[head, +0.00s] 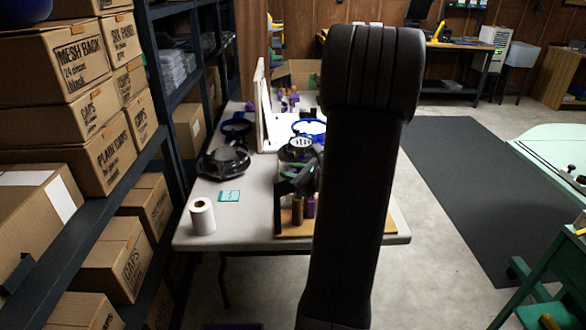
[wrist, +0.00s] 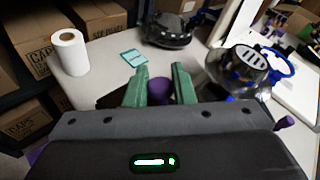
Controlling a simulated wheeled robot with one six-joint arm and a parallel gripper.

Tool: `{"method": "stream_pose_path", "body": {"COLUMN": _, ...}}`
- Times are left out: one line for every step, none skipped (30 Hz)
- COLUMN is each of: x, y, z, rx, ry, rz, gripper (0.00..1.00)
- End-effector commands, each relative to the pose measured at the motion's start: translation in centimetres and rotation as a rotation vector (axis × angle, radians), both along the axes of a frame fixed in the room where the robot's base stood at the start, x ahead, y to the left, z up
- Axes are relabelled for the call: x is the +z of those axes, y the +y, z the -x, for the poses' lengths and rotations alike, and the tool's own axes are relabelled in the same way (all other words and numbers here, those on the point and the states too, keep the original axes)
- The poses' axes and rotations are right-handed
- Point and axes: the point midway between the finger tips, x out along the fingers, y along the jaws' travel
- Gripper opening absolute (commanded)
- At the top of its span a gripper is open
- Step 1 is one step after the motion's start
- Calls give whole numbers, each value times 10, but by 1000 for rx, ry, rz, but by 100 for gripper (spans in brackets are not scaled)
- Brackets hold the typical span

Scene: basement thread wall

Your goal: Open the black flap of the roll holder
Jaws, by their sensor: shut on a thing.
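A black, low, rounded device (head: 223,161), which looks like the roll holder, sits on the left of the grey table; it also shows at the top of the wrist view (wrist: 167,30). I cannot make out whether its flap is open or shut. A white paper roll (head: 202,216) stands upright at the near left table corner, apart from the device. My gripper (wrist: 160,84) has green fingers on either side of a purple, spool-like thing (wrist: 158,92) and is shut on it. The gripper is nearer than the device and right of it in the head view, partly hidden by my arm.
A small teal card (head: 229,196) lies on the table (head: 190,241) between roll and device. A clear-and-dark domed object (wrist: 238,68) and a blue ring (wrist: 281,64) are right of my fingers. Spools stand on a wooden board (head: 290,231). Shelves with boxes line the left.

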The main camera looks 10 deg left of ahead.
Motion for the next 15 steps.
{"method": "stream_pose_path", "body": {"x": 8, "y": 3, "z": 1, "rx": 3, "ry": -11, "rz": 45, "gripper": 0}}
{"method": "stream_pose_path", "body": {"x": 10, "y": 5, "z": 1, "rx": 4, "ry": -17, "rz": 74, "gripper": 0}}
{"method": "stream_pose_path", "body": {"x": 11, "y": 8, "z": 2, "rx": 5, "ry": -23, "rz": 111, "gripper": 0}}
{"method": "stream_pose_path", "body": {"x": 12, "y": 10, "z": 2, "rx": 5, "ry": -29, "rz": 138, "gripper": 0}}
{"method": "stream_pose_path", "body": {"x": 13, "y": 12, "z": 3, "rx": 6, "ry": -36, "rz": 166, "gripper": 0}}
{"method": "stream_pose_path", "body": {"x": 15, "y": 14, "z": 3, "rx": 5, "ry": -43, "rz": 203, "gripper": 0}}
{"method": "stream_pose_path", "body": {"x": 15, "y": 16, "z": 4, "rx": 7, "ry": -48, "rz": 231, "gripper": 0}}
{"method": "stream_pose_path", "body": {"x": 16, "y": 18, "z": 4, "rx": 6, "ry": -53, "rz": 259, "gripper": 0}}
{"method": "stream_pose_path", "body": {"x": 17, "y": 20, "z": 5, "rx": 7, "ry": -61, "rz": 297, "gripper": 0}}
{"method": "stream_pose_path", "body": {"x": 18, "y": 22, "z": 5, "rx": 6, "ry": -67, "rz": 325, "gripper": 0}}
{"method": "stream_pose_path", "body": {"x": 19, "y": 24, "z": 6, "rx": 7, "ry": -73, "rz": 353, "gripper": 0}}
{"method": "stream_pose_path", "body": {"x": 20, "y": 27, "z": 6, "rx": 6, "ry": -80, "rz": 390, "gripper": 0}}
{"method": "stream_pose_path", "body": {"x": 21, "y": 29, "z": 7, "rx": 7, "ry": -86, "rz": 418, "gripper": 0}}
{"method": "stream_pose_path", "body": {"x": 22, "y": 31, "z": 7, "rx": 7, "ry": -91, "rz": 445, "gripper": 0}}
{"method": "stream_pose_path", "body": {"x": 22, "y": 34, "z": 8, "rx": 8, "ry": -98, "rz": 483, "gripper": 0}}
